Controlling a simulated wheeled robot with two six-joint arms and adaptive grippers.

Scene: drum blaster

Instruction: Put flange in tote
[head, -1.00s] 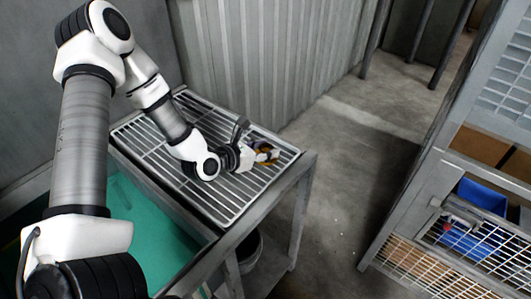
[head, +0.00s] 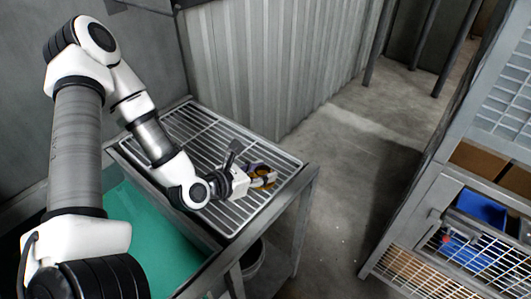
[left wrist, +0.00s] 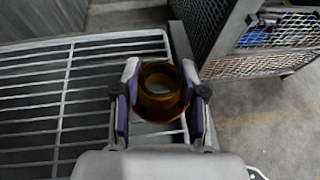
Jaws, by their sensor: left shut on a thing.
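The flange is an amber-brown ring with a round hole, seen in the left wrist view (left wrist: 160,92) and, small, in the head view (head: 265,171). My left gripper (head: 262,176) is shut on it, with a purple-lined finger on either side of the ring in the left wrist view (left wrist: 160,98). The gripper is over the right part of the wire-rack table; the gap beneath the flange cannot be judged. A blue bin (head: 482,208), which looks like the tote, is on the shelf unit at the right. My right gripper is not in view.
The wire-rack table (head: 210,125) stands against a corrugated wall (head: 270,60). A teal surface (head: 140,235) lies at its left. The shelf unit (head: 425,195) has wire mesh and cardboard boxes (head: 478,158). Bare floor (head: 350,165) separates table and shelf.

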